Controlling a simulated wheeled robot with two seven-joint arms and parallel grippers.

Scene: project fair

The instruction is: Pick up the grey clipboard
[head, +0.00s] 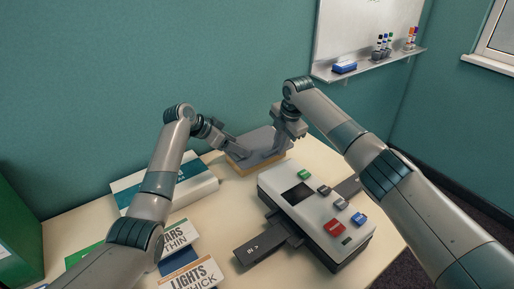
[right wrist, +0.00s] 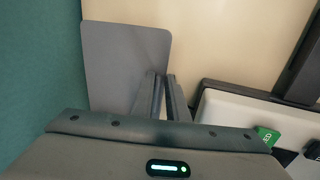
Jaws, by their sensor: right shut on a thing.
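The grey clipboard (head: 257,141) is a flat board with rounded corners at the back of the table, above a tan-edged block (head: 243,169). In the right wrist view its grey face (right wrist: 122,55) fills the upper left. My right gripper (head: 283,139) is at the clipboard's right side, with its fingers (right wrist: 161,92) close together on the board's edge. My left gripper (head: 232,150) is at the clipboard's left side; its jaws are too small to judge. Whether the clipboard touches the block is unclear.
A white device with coloured buttons (head: 325,210) stands right of centre, near the right gripper. A white and teal box (head: 201,184) lies behind the left arm. Label cards (head: 190,275) lie at the front. A wall is close behind; a whiteboard ledge (head: 365,67) is at the upper right.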

